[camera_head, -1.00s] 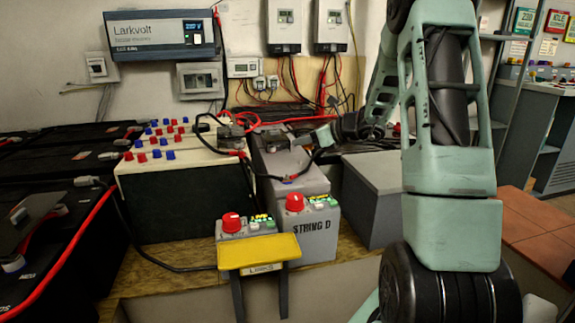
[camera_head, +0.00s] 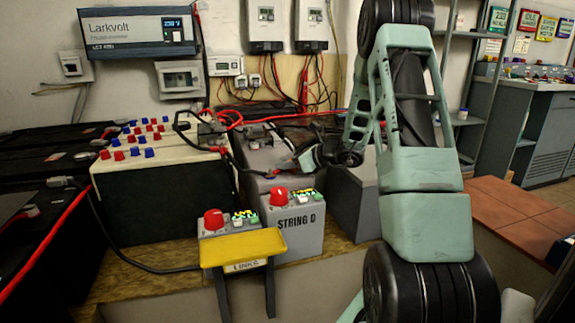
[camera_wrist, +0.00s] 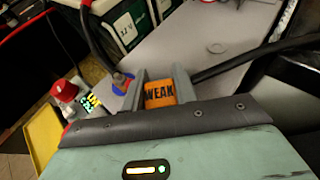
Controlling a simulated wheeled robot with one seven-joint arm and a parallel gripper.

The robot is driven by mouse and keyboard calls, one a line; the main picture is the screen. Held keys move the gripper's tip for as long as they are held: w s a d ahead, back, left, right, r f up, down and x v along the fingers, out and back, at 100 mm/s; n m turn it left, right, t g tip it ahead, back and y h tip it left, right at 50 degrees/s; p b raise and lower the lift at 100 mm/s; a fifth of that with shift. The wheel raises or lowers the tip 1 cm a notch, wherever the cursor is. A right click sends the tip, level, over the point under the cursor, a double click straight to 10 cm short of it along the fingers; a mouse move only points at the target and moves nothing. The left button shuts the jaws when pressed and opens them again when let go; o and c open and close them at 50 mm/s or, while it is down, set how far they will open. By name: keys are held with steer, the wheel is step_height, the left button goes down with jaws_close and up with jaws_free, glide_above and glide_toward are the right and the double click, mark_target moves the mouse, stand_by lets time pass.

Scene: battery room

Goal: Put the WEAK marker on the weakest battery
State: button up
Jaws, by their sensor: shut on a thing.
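The orange WEAK marker (camera_wrist: 159,94) is held between the two grey fingers of my gripper (camera_wrist: 160,88) in the wrist view. Under and beyond it is a grey top surface with a round cap and a black cable. A terminal with a blue ring (camera_wrist: 122,82) is just left of the fingers. In the head view my gripper reaches left over the grey STRING D unit (camera_head: 297,224); its fingers and the marker are hard to make out there. Dark batteries (camera_head: 50,150) stand at the far left. I cannot tell which battery is weakest.
A cream-topped case (camera_head: 125,170) with red and blue caps stands left of STRING D. A yellow tray (camera_head: 242,248) labelled LINKS is in front. Red and black cables cross the bench. A grey box (camera_head: 352,200) stands to the right.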

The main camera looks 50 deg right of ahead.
steer(key=shift+f, duration=0.2)
steer(key=o, duration=0.9)
steer(key=shift+o, duration=0.2)
steer(key=shift+r, duration=0.1)
